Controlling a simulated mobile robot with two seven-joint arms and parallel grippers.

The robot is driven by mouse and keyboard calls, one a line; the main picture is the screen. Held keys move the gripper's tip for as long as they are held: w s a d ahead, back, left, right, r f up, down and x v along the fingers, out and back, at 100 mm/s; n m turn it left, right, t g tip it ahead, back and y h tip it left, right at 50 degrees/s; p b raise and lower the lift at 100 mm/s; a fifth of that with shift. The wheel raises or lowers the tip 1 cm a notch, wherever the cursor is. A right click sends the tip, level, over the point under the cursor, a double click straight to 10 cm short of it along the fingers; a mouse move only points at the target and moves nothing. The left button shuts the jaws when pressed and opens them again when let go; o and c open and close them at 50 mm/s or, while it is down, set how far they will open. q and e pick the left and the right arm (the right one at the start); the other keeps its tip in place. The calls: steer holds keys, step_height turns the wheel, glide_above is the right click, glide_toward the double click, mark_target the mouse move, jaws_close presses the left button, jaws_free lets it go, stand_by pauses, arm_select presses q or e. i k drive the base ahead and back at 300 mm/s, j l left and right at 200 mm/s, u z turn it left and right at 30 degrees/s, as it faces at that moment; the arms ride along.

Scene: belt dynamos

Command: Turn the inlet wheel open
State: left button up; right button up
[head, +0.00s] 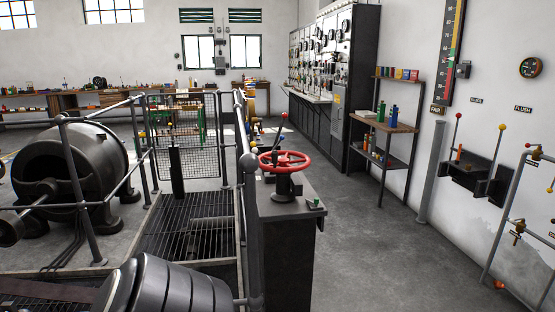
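The inlet wheel, a red handwheel (303,167), lies roughly flat on a short black stem. The stem stands on top of a dark grey pedestal (286,245) just right of the picture's middle. Nothing touches the wheel. The view does not show clearly how far it is turned. Neither of my grippers is in view.
Metal railings (78,190) and a mesh gate (183,130) stand left of the pedestal, around a floor grating (190,232). A ribbed black drum (170,288) is at the lower left. Open floor (375,250) lies right of the pedestal. A shelf (386,125) and wall levers are farther right.

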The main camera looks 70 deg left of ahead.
mark_target(283, 162)
steer(key=u, duration=2.75)
steer(key=i+l+u, duration=0.15)
steer(key=l+u, duration=0.2)
steer(key=i+l+u, duration=0.15)
steer(key=l+u, duration=0.25)
steer(key=i+l+u, duration=0.15)
steer(key=l, duration=0.2)
steer(key=l+u, duration=0.2)
steer(key=l, duration=0.15)
steer(key=l+u, duration=0.35)
steer(key=l, duration=2.1)
